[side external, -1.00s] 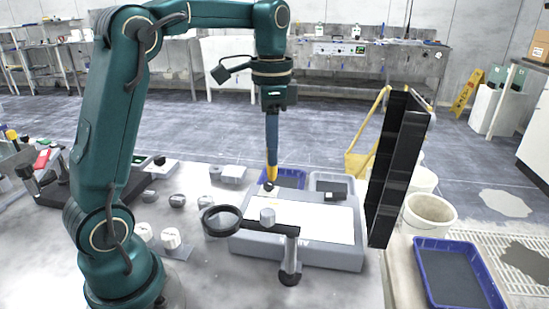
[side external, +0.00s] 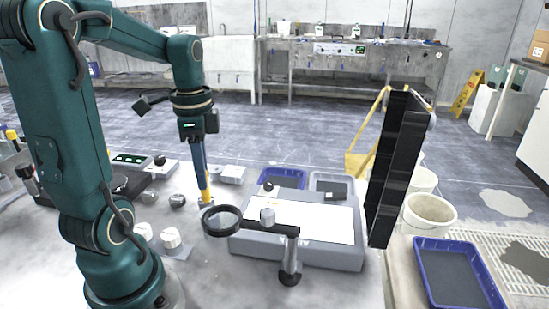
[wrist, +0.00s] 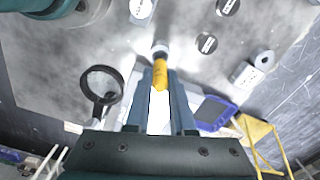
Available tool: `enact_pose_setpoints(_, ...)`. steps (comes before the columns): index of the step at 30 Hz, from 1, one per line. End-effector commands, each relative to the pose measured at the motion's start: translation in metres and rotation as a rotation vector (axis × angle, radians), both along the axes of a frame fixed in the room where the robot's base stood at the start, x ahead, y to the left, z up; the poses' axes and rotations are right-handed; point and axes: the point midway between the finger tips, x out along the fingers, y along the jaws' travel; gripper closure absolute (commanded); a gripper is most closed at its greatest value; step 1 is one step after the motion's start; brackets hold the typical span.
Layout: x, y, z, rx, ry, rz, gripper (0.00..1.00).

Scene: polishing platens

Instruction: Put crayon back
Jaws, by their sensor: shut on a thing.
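My gripper (side external: 203,180) is shut on a yellow crayon (side external: 206,196), held tip down left of the light box and just behind the magnifier ring. In the wrist view the crayon (wrist: 160,76) sticks out between the blue fingers (wrist: 160,90). Just past its tip is a small pale round piece (wrist: 160,47); I cannot tell whether the two touch. The grey light box (side external: 315,253) with a white lit sheet (side external: 320,222) lies to the right.
A magnifier on a stand (side external: 290,262) reaches across the box front, its ring (side external: 222,208) close to my gripper. A tall black rack (side external: 392,170) stands right. Several small grey pieces (side external: 177,200) lie left.

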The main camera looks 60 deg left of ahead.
Motion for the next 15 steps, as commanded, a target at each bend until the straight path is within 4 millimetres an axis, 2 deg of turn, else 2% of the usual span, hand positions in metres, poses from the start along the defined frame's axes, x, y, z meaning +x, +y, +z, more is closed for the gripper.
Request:
enact_pose_setpoints(3, 0.0, -0.001, -0.017, -0.004, 0.004, 0.0, 1.0)
enact_pose_setpoints(15, 0.0, -0.001, -0.057, -0.002, 0.002, -0.001, 1.0)
